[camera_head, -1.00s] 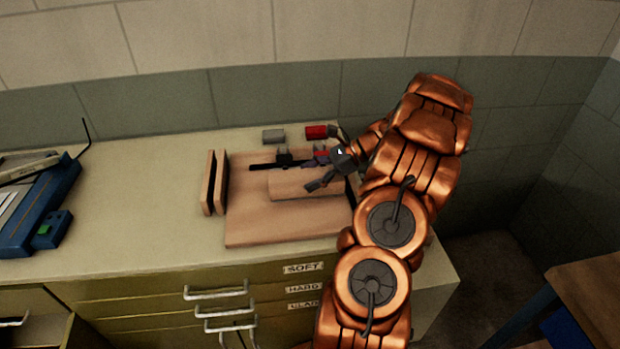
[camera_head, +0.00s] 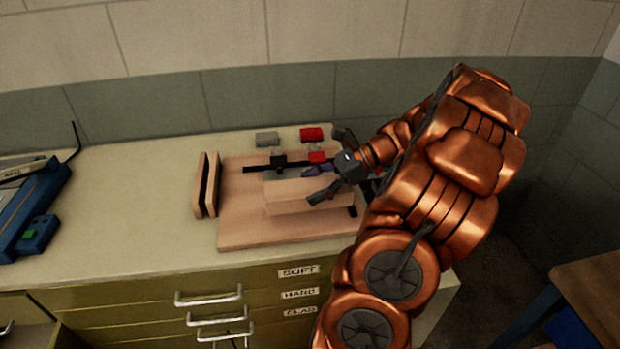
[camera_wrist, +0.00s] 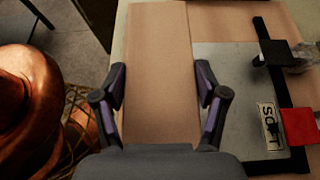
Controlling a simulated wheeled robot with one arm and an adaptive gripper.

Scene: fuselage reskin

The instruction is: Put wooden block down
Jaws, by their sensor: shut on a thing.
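The wooden block (camera_head: 303,192) is a pale tan rectangular piece over the right part of the wooden board (camera_head: 240,222) on the bench. My gripper (camera_head: 330,166) reaches in from the right and is shut on it. In the wrist view the block (camera_wrist: 160,60) runs lengthwise between the two dark, purple-sided fingers of my gripper (camera_wrist: 160,85). The block's near end is hidden by my gripper's palm. I cannot tell whether its underside touches the board.
A grey metal plate (camera_wrist: 232,80) with a "SOFT" label lies beside the block, under a black bar (camera_wrist: 275,70). A red piece (camera_head: 311,134) and a grey piece (camera_head: 267,139) lie behind. Two upright wooden slats (camera_head: 206,185) stand left.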

